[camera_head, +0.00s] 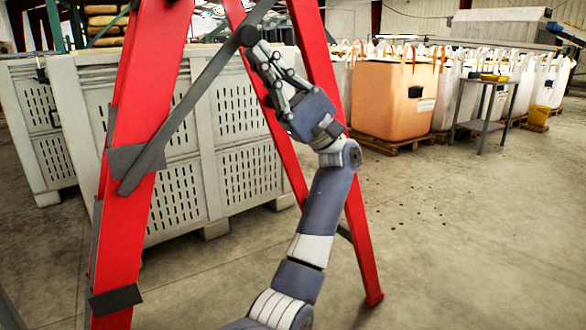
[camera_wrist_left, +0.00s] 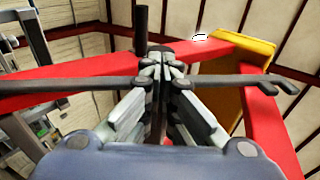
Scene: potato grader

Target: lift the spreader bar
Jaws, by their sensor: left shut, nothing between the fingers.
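The spreader bar (camera_head: 185,108) is a flat dark grey bar. In the head view it slopes up to the right from a plate on the near red leg (camera_head: 135,140) of a stepladder. In the left wrist view the bar (camera_wrist_left: 60,86) crosses the picture almost level, between the red legs (camera_wrist_left: 265,115). My left gripper (camera_head: 250,45) is shut and empty, with its fingertips at the dark round knob on the bar. In the wrist view its fingers (camera_wrist_left: 163,62) hide the bar's middle. I cannot tell whether they touch it. My right gripper is not in view.
Large grey slatted crates (camera_head: 235,135) stand behind the ladder. An orange bulk bag (camera_head: 393,98) and white bags stand farther back, with a small metal table (camera_head: 484,124) on the right. Concrete floor (camera_head: 460,250) is open at right. A yellow part (camera_wrist_left: 235,42) shows atop the ladder.

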